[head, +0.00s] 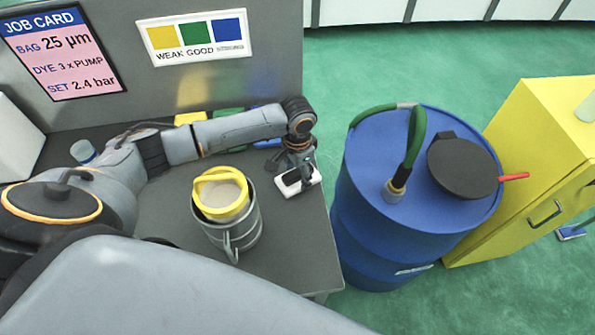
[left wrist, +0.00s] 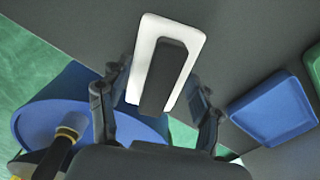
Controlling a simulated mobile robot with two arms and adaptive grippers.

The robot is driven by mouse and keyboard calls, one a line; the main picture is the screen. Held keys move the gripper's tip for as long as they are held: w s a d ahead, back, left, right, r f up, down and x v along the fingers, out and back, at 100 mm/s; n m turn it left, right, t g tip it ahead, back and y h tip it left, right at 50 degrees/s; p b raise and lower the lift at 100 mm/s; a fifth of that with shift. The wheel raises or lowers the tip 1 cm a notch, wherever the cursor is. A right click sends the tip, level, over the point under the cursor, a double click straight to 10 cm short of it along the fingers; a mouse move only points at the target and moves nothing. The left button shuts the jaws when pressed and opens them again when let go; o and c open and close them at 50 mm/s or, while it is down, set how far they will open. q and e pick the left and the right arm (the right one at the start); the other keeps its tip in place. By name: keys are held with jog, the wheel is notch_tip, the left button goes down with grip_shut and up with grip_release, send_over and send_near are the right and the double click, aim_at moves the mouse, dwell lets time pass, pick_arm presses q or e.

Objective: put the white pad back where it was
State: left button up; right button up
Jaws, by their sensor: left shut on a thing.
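The white pad (head: 291,187) has a dark grip on its back and is at the right end of the grey table, near its edge. My left gripper (head: 299,172) is above it and shut on it. In the left wrist view the white pad (left wrist: 146,46) and its dark grip (left wrist: 166,75) lie between the two fingers of the gripper (left wrist: 158,112). I cannot tell whether the pad touches the table. My right gripper is not in view.
Behind my left arm lie a yellow pad (head: 190,118), a green pad (head: 228,113) and a blue pad (head: 268,143). A metal jug (head: 240,238) with a yellow-rimmed bag stands left of the gripper. A blue drum (head: 375,230) stands beyond the table's right edge. A panel (head: 195,37) shows colour squares.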

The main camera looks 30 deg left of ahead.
aim_at(297, 172)
pick_arm(q)
jog(key=o, duration=1.1)
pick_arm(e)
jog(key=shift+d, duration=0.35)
pick_arm(q)
notch_tip(297, 172, up, 12)
jog(key=b, duration=0.1)
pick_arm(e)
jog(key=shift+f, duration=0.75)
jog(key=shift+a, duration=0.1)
